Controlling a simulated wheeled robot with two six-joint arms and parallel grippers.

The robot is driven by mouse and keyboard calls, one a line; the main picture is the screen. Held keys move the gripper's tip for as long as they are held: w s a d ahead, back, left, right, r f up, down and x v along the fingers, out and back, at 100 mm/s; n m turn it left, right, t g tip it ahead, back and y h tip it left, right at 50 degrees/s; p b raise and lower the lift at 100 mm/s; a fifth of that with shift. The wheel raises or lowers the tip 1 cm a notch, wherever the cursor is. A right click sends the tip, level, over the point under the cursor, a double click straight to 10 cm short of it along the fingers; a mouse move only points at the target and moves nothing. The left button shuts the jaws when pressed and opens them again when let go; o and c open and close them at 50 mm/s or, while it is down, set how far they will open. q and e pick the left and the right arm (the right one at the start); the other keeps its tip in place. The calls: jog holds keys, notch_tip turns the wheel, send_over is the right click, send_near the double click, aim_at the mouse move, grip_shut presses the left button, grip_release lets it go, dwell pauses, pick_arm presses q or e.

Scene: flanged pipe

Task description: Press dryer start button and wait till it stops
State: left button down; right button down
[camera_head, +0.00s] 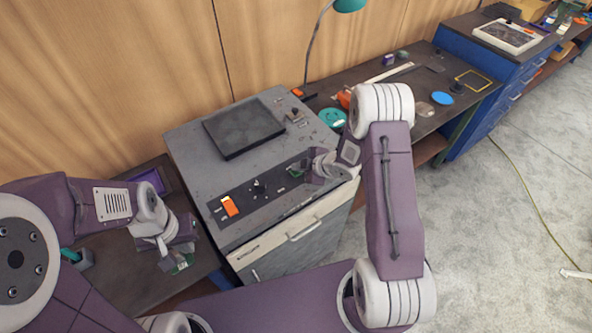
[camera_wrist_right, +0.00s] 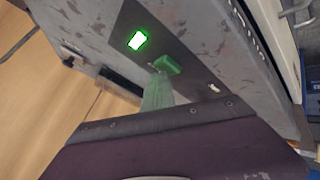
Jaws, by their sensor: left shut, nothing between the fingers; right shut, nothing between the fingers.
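The dryer (camera_head: 185,150) is a grey, worn metal box with a dark lid plate on top and a dark control strip along its front. The strip carries an orange switch (camera_head: 229,206) and a black knob (camera_head: 259,187). In the right wrist view, a square button or lamp (camera_wrist_right: 137,40) on the strip glows green. My right gripper (camera_head: 296,171) is shut and empty at the strip's right end; its green fingertips (camera_wrist_right: 167,65) are close to the panel beside the glowing square. I cannot tell whether they touch it. My left gripper (camera_head: 181,264) is shut and empty, left of the dryer.
A dark bench (camera_head: 385,100) right of the dryer holds a teal disc (camera_head: 331,117), a blue disc (camera_head: 442,98) and other small items. A blue cabinet (camera_head: 500,65) stands beyond it. A lamp (camera_head: 349,5) rises behind. The floor at right is open, with a yellow cable (camera_head: 530,190).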

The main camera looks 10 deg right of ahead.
aim_at(298, 173)
jog(key=shift+r+p, duration=0.7)
jog(key=shift+r, duration=0.15)
notch_tip(298, 173, up, 5)
jog(key=p, duration=0.4)
dwell(0.5)
